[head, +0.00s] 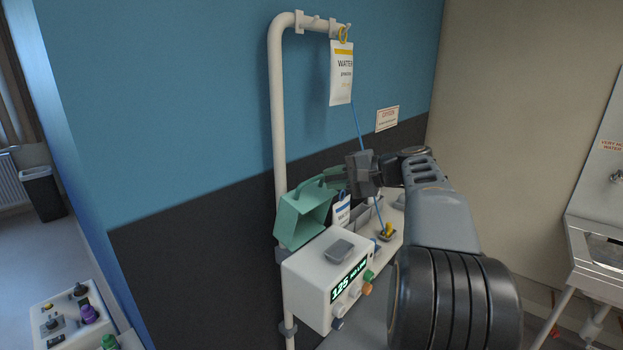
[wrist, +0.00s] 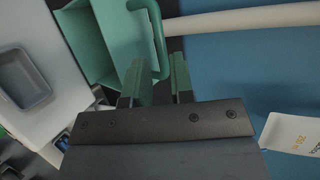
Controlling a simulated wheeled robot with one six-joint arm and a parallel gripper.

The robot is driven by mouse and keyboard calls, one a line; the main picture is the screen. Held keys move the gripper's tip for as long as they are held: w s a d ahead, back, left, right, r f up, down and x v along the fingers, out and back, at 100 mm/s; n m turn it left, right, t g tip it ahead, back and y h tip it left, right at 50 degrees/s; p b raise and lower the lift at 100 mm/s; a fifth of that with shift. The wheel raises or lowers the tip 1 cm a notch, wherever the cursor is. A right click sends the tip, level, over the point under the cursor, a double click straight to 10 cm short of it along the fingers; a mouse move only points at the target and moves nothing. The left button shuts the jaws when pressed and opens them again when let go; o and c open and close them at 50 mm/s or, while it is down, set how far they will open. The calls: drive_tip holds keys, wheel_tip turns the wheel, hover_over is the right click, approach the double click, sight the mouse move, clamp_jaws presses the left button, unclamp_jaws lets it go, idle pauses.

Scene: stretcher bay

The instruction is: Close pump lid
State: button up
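The pump (head: 313,290) is a white box with a lit display reading 125 and several knobs on its front. Its green lid (head: 303,216) stands raised at the pump's back left; it also shows in the wrist view (wrist: 100,45). A green handle loop (wrist: 157,28) juts from the lid. My gripper (head: 335,176) is at the lid's upper right. In the wrist view my gripper's green-tipped fingers (wrist: 156,78) are apart, with the end of the handle loop between them. I cannot tell whether either finger touches it.
A white pole (head: 279,120) rises behind the pump, with a WATER bag (head: 341,73) hanging from its top. A blue line (head: 365,145) runs down from the bag. A grey tray (head: 338,251) sits on top of the pump. A sink (head: 605,250) stands far right.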

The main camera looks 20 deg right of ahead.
sight(314, 181)
drive_tip(key=shift+p+x, duration=0.55)
drive_tip(key=shift+x, duration=2.3)
clamp_jaws()
